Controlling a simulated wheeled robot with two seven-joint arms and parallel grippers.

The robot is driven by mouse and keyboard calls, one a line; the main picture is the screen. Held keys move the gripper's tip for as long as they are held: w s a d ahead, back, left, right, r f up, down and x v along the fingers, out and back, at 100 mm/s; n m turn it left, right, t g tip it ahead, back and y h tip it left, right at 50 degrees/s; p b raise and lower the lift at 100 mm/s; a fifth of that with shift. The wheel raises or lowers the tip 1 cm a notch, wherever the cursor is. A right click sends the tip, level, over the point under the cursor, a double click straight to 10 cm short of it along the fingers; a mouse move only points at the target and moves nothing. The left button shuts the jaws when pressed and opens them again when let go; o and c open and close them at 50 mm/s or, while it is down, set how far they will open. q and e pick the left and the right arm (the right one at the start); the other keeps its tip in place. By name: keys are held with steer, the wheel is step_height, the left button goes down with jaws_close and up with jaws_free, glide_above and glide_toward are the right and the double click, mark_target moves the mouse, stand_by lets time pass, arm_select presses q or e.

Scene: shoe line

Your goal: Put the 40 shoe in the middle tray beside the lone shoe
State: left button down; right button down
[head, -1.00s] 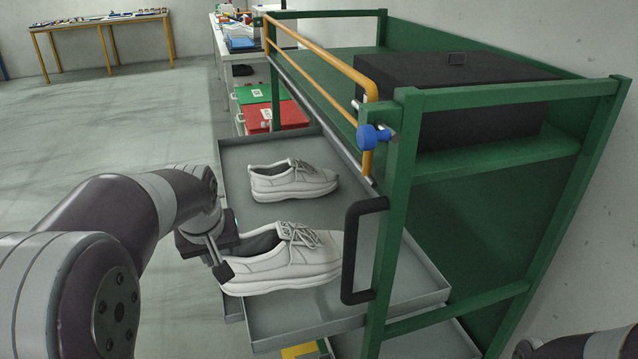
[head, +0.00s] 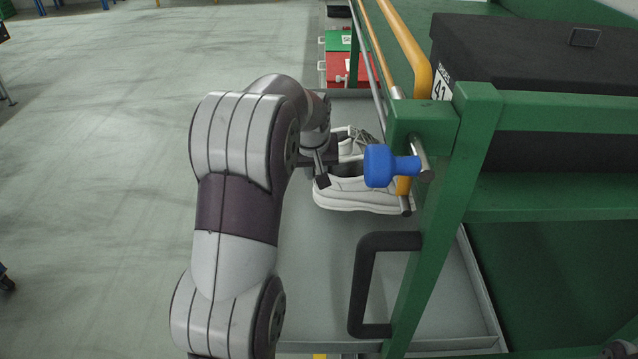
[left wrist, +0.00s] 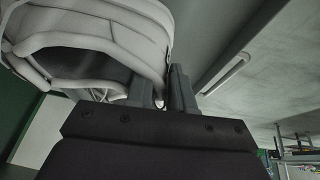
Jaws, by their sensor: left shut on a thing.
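The near white lace-up shoe (head: 358,196) is over the grey pulled-out tray (head: 318,255), in its far part. My left gripper (head: 322,172) is shut on its heel end. In the left wrist view, the held shoe (left wrist: 90,35) fills the upper left, and the fingers (left wrist: 165,88) are at its rim. The lone white shoe (head: 350,143) is just beyond, partly hidden by my arm and the held shoe. I cannot tell whether the two touch, or whether the held shoe rests on the tray. No size mark shows on either shoe.
The green rack post (head: 437,220) with a black handle (head: 362,290) and a blue knob (head: 390,166) stands close to the right of the shoes. A black box (head: 540,65) labelled 41 sits on the rack. The tray's near part is bare. Open floor lies left.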

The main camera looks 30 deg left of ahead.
arm_select(q)
steer(key=shift+w+a+f, duration=0.15)
steer(key=shift+w, duration=0.1)
step_height(320, 180, down, 4)
steer(key=shift+b, duration=0.65)
steer(key=c, duration=1)
jaws_free()
steer(key=p+v, duration=0.3)
steer(key=v, duration=0.9)
steer(key=s+d+f+m+g, duration=0.1)
steer(key=s+d+f+m, duration=0.1)
steer(key=s+d+f, duration=0.2)
steer(key=s+d+f+m+g+h, duration=0.1)
steer(key=s+d+f+m, duration=0.1)
steer(key=s+d+f, duration=0.3)
steer(key=s+d+f+m, duration=0.3)
steer(key=s+d+f, duration=0.1)
steer(key=s+d, duration=0.3)
steer(key=shift+s+d+f+g+h, duration=0.1)
steer(key=shift+s+f+g+h, duration=0.1)
steer(key=shift+s, duration=0.4)
steer(key=shift+s+d+f+g+h, duration=0.1)
steer(key=shift+s+f+g+h, duration=0.1)
steer(key=shift+s, duration=0.4)
steer(key=shift+w, duration=0.1)
